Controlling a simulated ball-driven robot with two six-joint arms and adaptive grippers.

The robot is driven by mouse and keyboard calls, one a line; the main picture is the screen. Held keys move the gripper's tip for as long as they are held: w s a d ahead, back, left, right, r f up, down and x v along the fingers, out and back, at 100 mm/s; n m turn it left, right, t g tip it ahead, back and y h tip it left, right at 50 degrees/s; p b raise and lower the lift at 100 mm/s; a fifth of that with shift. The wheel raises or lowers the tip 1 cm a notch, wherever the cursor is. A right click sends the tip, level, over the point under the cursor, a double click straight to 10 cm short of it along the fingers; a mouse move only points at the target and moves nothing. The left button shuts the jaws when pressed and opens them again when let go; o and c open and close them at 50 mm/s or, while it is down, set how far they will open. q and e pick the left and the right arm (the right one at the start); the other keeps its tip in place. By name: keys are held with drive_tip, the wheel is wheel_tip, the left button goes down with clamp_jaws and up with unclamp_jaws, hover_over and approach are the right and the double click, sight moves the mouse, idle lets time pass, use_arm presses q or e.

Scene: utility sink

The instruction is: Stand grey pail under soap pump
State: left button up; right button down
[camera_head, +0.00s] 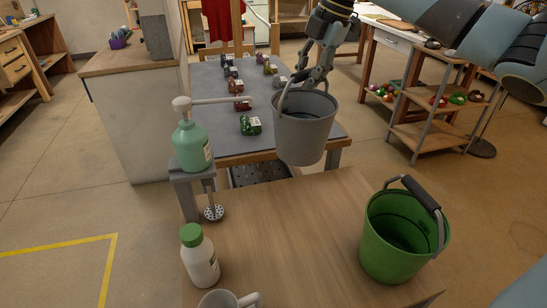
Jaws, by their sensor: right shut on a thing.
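The grey pail (304,128) hangs upright in the air in front of the dark-topped table, right of the soap pump. My right gripper (303,84) is shut on the pail's raised handle, with its arm coming in from the upper right. The soap pump (192,145) is a mint-green bottle with a white head and a long spout pointing right towards the pail. It stands on a small grey stand. Below it is a round perforated disc (213,213) near the wooden table's left edge. The pail is apart from that disc. My left gripper is not in view.
A green bucket (398,240) stands at the right of the wooden table (290,240). A white bottle with a green cap (199,256) and a pale mug (226,300) are at its front left. The table's middle is clear. Several small coloured objects sit on the dark-topped table (205,90) behind.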

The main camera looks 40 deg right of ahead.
sight(298, 72)
drive_tip(key=a+r+n, duration=0.2)
drive_tip(key=a, duration=0.1)
drive_tip(key=shift+w+r+n+g+y, duration=0.2)
drive_tip(key=shift+r+n+g+y, duration=0.1)
drive_tip(key=shift+g, duration=0.1)
drive_tip(key=s+a+f+n+g+p, duration=0.1)
drive_tip(key=s+a+n+p, duration=0.15)
drive_tip(key=s, duration=0.45)
drive_tip(key=s+a+f+n+p, duration=0.1)
drive_tip(key=s+a+n, duration=0.15)
drive_tip(key=s, duration=0.35)
drive_tip(key=w+a+f, duration=0.3)
drive_tip(key=w+f, duration=0.7)
drive_tip(key=f, duration=0.1)
drive_tip(key=shift+w+f+n+y, duration=0.25)
drive_tip(key=shift+w+n+y, duration=0.05)
drive_tip(key=shift+w, duration=0.1)
drive_tip(key=shift+f, duration=0.15)
